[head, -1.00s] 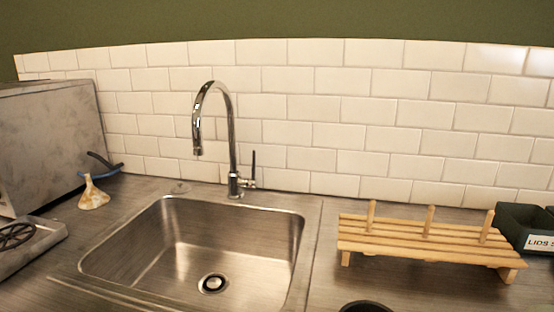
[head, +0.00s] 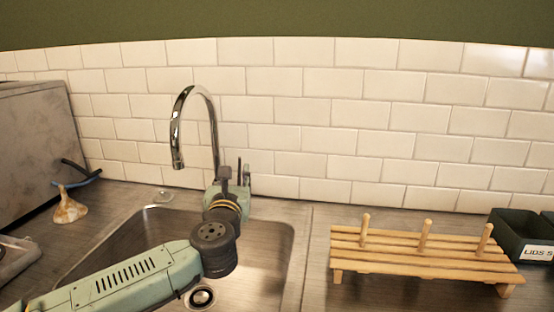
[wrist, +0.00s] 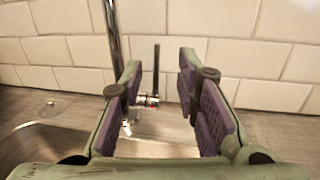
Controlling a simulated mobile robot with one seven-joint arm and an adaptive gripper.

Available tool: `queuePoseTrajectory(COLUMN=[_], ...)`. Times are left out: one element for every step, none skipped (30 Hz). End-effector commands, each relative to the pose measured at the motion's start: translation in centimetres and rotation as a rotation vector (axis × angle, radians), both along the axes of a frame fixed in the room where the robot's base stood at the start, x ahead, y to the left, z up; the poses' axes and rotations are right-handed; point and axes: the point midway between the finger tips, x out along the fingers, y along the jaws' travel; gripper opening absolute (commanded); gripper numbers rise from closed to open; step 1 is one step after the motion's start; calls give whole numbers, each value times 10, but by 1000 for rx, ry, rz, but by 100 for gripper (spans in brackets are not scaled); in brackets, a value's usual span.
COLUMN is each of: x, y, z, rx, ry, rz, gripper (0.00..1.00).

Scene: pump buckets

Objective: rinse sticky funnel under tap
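The sticky funnel (head: 70,208), cream with brown stains, stands on the counter left of the sink, wide end down. The chrome tap (head: 180,130) rises behind the sink with its spout over the basin. Its thin dark lever (wrist: 156,72) shows in the wrist view between the fingers of my gripper (wrist: 158,95), beyond or level with them; I cannot tell the depth. My gripper is open, with purple pads apart and nothing held. In the head view my gripper (head: 232,180) is near the tap's base and partly hides it.
The steel sink (head: 285,250) lies below my arm. A wooden peg rack (head: 400,256) stands right of it, with a dark bin labelled for lids (head: 520,232) farther right. A metal box (head: 35,145) with cables is at the left. White tiles (head: 340,110) close off the back.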

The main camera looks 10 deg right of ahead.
Motion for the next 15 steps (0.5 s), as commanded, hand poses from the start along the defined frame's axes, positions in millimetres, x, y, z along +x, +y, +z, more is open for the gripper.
queuePoseTrajectory(x=[2, 4, 6, 8, 11, 16, 20, 25, 32, 38, 44, 52, 58, 64, 71], y=[6, 8, 10, 10, 10, 9, 7, 7, 5, 5, 4, 3, 2, 1, 1], z=[-7, -11, -13, -13, -13, -12, -12, -12, -12, -11, -10, -10, -11, -11, -10], rx=[30, 41, 49, 52, 52, 51, 50, 49, 49, 48, 48, 47, 47, 47, 47], ry=[14, 20, 24, 25, 25, 25, 25, 26, 26, 26, 25, 25, 25, 25, 24], rz=[17, 23, 27, 29, 29, 29, 27, 28, 26, 26, 26, 26, 26, 25, 25], gripper=[29, 29, 29, 29, 29, 29, 29, 29, 29, 29, 29, 29, 29, 29, 29])
